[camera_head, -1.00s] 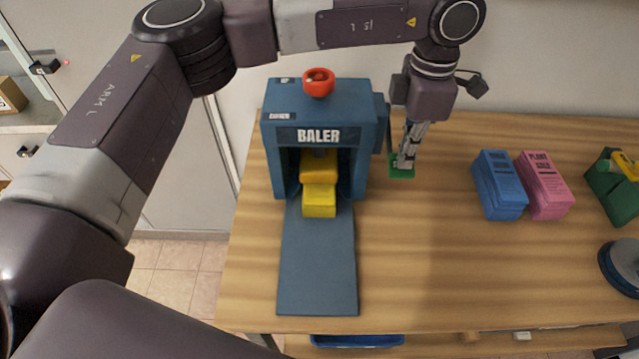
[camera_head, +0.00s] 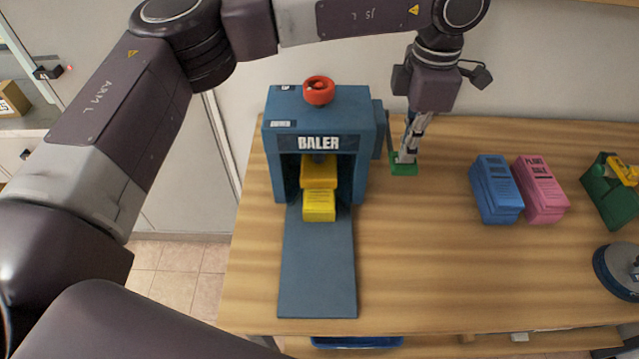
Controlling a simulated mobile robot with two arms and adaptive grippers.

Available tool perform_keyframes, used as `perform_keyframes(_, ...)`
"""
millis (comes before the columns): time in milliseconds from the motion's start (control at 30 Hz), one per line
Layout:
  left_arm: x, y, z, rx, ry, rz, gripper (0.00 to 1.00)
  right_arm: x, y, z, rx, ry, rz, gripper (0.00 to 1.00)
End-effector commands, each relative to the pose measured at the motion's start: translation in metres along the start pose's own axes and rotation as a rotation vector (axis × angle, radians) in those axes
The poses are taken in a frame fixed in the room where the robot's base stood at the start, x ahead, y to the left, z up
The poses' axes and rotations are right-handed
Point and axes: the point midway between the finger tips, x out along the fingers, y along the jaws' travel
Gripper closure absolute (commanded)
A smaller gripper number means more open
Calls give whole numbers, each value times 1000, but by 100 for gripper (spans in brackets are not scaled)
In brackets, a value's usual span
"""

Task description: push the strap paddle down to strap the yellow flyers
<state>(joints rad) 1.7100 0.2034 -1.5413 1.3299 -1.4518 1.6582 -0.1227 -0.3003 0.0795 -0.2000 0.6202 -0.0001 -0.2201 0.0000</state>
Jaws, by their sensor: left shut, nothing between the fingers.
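The blue baler (camera_head: 325,104) stands at the back left of the wooden table, with a red knob (camera_head: 319,90) on top. Yellow flyers (camera_head: 319,205) lie in its opening, stacked in a step, with the front bundle reaching out onto the blue ramp. The green strap paddle (camera_head: 403,169) is low at the baler's right side, near the table top. My left gripper (camera_head: 406,156) is shut and empty, pointing down at the paddle with its tips on or just above it; I cannot tell whether they touch. My right gripper is not in view.
The blue ramp (camera_head: 318,270) runs from the baler to the table's front. Blue flyers (camera_head: 495,190) and pink flyers (camera_head: 540,190) stand to the right. A green holder (camera_head: 610,195) and a round dark-blue object (camera_head: 617,272) are at the far right. The middle table is clear.

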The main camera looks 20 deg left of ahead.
Motion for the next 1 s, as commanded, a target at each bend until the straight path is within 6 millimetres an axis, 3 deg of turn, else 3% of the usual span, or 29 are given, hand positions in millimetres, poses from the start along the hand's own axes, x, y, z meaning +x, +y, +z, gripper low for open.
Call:
perform_keyframes(700, -75, 0, 0, 0, 1, -1, 100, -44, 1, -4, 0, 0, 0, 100)
perform_keyframes(1000, -77, 0, 0, 0, 1, -1, 100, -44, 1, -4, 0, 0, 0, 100)
